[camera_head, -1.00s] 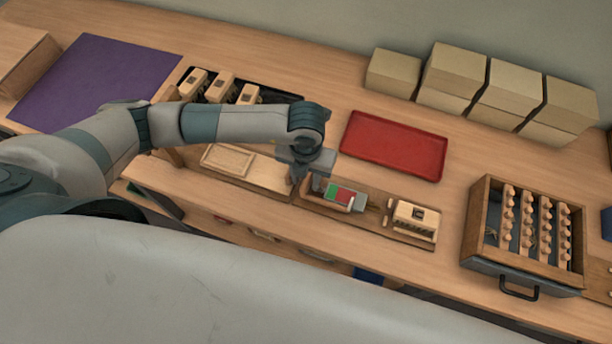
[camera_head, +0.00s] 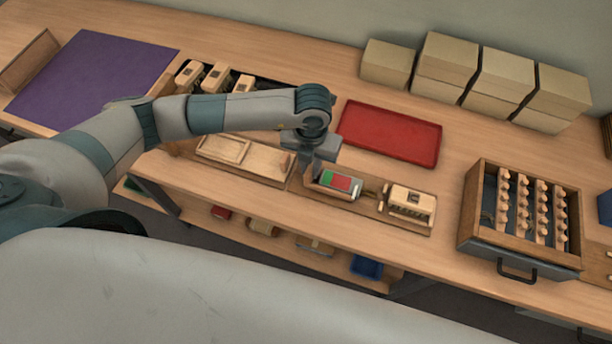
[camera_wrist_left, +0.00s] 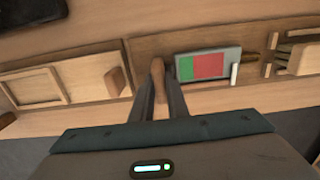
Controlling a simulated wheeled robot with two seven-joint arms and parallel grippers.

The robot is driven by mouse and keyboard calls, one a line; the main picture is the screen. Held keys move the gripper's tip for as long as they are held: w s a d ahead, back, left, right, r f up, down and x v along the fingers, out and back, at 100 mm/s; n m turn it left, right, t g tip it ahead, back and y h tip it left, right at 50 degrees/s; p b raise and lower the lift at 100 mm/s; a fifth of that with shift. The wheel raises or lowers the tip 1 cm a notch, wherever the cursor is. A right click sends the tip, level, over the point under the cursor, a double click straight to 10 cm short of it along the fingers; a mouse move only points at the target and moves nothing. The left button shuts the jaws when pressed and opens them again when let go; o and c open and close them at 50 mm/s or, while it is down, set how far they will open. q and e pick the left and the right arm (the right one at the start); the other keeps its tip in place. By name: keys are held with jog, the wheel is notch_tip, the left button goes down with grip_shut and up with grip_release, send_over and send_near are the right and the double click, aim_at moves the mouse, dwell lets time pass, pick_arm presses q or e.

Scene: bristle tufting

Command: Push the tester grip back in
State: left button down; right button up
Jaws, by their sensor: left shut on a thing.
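The tester has a grey face with a green and red field (camera_head: 340,183) and sits on a long wooden base on the bench. It also shows in the left wrist view (camera_wrist_left: 205,66). The tester grip is a rounded wooden piece (camera_wrist_left: 157,72) just left of the tester face in the left wrist view. My left gripper (camera_head: 314,176) is at the tester's left end, its fingers (camera_wrist_left: 158,92) shut on the grip. The grip's lower part is partly hidden between the fingers. My right gripper is out of view.
A pale brush block (camera_head: 411,202) sits on the base right of the tester. A wooden tray (camera_head: 224,149) lies to the left. A red tray (camera_head: 391,133) lies behind, and a wooden drawer box (camera_head: 470,205) with several pegs stands at right.

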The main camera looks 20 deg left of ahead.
pick_arm(q)
jog(key=shift+d+f+b, duration=0.1)
jog(key=shift+d+b, duration=0.3)
jog(key=shift+d, duration=1.05)
jog(key=c, duration=1.7)
grip_release()
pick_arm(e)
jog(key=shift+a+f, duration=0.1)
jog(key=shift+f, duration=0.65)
pick_arm(q)
jog(key=shift+r, duration=0.2)
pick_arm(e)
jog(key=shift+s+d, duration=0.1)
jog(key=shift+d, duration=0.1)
